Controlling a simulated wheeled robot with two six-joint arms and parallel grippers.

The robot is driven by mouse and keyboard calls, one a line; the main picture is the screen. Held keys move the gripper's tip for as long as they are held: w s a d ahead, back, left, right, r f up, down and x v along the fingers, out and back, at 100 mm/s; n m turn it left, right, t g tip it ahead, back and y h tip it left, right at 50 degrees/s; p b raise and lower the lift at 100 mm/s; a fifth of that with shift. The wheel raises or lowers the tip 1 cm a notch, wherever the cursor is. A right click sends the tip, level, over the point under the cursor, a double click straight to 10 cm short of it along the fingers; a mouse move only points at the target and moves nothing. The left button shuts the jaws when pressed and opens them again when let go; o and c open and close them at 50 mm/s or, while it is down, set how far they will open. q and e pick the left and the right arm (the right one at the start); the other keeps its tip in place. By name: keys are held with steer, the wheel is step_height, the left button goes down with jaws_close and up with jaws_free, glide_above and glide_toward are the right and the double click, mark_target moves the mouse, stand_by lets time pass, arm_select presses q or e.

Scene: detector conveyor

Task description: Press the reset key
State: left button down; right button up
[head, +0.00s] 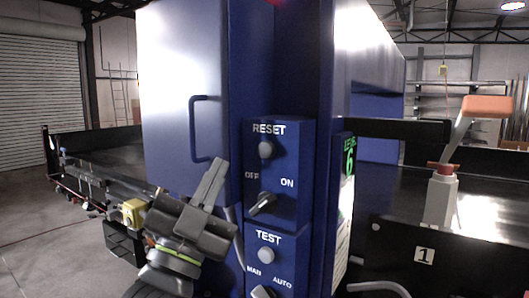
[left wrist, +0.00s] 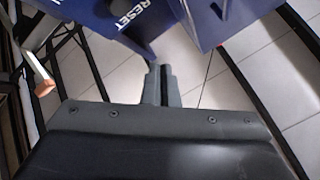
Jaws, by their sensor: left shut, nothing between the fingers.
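My left gripper (head: 219,163) is shut and empty. In the head view its fingertips point up, to the left of the panel and slightly lower than the key, apart from it in the picture. In the left wrist view the shut fingers (left wrist: 160,72) point towards the blue panel, with the RESET lettering (left wrist: 131,15) up and to the left. My right gripper is not in view.
Below the key are an OFF/ON selector knob (head: 262,204), a TEST button (head: 263,255) and a MAN/AUTO knob (head: 262,292). A cabinet door handle (head: 194,128) stands out left of the panel. An orange-topped lever (head: 484,107) rises at right.

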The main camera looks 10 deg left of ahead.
mark_target(266, 150)
arm_select(q)
steer(key=shift+s+r, duration=0.15)
steer(key=shift+r, duration=0.2)
steer(key=shift+w+d+b, duration=0.4)
steer(key=shift+w+d, duration=0.1)
steer(key=shift+w, duration=0.9)
steer(key=shift+w+d+b, duration=0.45)
steer(key=shift+w+d, duration=0.1)
steer(key=shift+w, duration=0.8)
steer(key=shift+w+d+b, duration=0.4)
steer(key=shift+w+d, duration=0.1)
steer(key=shift+w, duration=0.9)
steer(key=shift+w, duration=0.1)
steer(key=shift+w+d, duration=0.15)
steer(key=shift+w, duration=0.15)
